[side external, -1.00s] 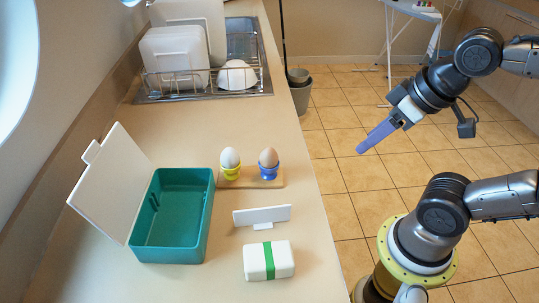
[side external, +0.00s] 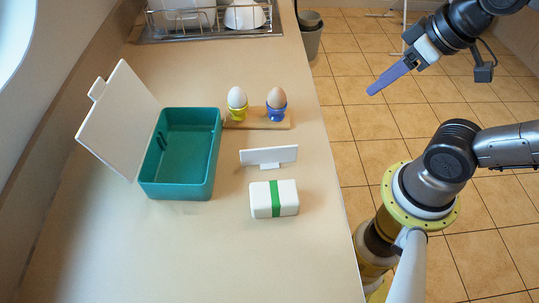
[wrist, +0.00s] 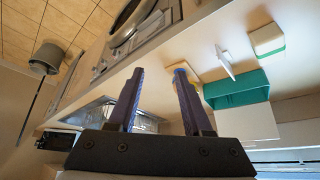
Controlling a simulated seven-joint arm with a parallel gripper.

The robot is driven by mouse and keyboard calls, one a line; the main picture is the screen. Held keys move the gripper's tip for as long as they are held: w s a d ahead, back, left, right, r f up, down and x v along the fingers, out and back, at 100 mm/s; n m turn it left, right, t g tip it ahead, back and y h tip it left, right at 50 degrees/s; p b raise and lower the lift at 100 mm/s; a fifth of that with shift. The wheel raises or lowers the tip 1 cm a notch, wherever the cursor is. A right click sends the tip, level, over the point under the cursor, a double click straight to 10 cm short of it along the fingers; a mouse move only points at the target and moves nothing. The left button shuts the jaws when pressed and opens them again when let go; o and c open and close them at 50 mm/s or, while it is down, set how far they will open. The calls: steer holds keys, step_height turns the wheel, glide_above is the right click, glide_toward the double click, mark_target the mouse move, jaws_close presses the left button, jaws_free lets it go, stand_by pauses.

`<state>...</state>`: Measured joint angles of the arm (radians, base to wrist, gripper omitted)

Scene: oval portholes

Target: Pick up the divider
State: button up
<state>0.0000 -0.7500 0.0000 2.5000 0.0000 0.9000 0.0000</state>
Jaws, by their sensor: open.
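The divider (side external: 268,156) is a thin white panel standing upright on a small foot on the counter. It lies between the egg board and the white box with a green band. In the wrist view the divider (wrist: 225,60) shows as a pale strip beyond the right finger. My gripper (side external: 370,93) is raised to the right of the counter edge, well apart from the divider. In the wrist view my gripper (wrist: 160,71) has two purple fingers spread apart with nothing between them.
A teal box (side external: 180,190) with a raised white lid (side external: 117,120) stands left of the divider. A wooden board (side external: 258,124) bears two egg cups with eggs behind it. The green-banded white box (side external: 287,198) is in front. The front counter is clear.

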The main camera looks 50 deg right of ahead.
steer(key=shift+c, duration=0.7)
